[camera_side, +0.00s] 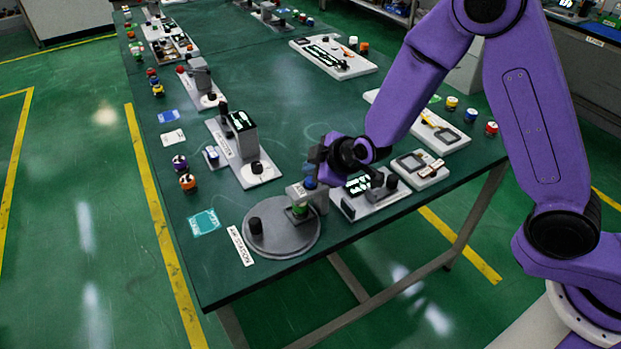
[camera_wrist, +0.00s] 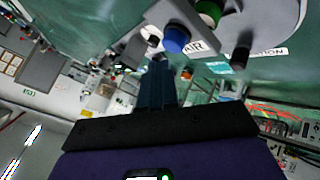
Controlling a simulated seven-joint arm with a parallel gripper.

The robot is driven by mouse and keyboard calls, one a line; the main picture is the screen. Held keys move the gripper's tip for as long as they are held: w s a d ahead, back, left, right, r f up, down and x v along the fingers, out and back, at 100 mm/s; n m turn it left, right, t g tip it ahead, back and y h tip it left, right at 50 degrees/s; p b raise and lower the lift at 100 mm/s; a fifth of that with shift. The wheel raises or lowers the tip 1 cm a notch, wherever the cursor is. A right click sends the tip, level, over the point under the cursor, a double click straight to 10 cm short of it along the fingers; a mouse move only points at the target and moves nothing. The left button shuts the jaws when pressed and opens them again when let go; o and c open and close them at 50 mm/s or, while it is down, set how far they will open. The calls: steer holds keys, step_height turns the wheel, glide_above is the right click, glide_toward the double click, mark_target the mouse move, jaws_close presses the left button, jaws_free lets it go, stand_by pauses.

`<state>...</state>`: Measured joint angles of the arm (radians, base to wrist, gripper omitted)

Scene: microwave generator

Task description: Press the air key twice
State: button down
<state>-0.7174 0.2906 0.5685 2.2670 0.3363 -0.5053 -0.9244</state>
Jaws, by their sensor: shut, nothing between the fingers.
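The air key is a blue round button (camera_wrist: 177,38) on a grey block, with an "AIR" label (camera_wrist: 196,46) beside it in the wrist view. In the side view the blue button (camera_side: 310,183) shows on top of the grey block, just below my gripper. My gripper (camera_wrist: 158,62) is shut and empty, its dark fingers pointing towards the block. The fingertips lie just left of and below the button in the wrist view. I cannot tell whether they touch it. In the side view my gripper (camera_side: 316,160) partly hides the space above the button.
A green part (camera_side: 300,209) sits beside the block, over a round grey plate (camera_side: 282,240) with a black knob (camera_side: 255,225). A white-based device with a display (camera_side: 358,186) stands close on the right. A tall grey device (camera_side: 242,135) stands behind left. Green table shows between them.

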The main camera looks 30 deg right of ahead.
steer(key=shift+f, duration=0.1)
stand_by(0.6)
steer(key=shift+f, duration=0.35)
steer(key=shift+f, duration=0.55)
stand_by(0.7)
steer(key=shift+r, duration=0.15)
stand_by(0.3)
steer(key=shift+r, duration=0.85)
steer(key=shift+r, duration=2.5)
steer(key=shift+s, duration=0.1)
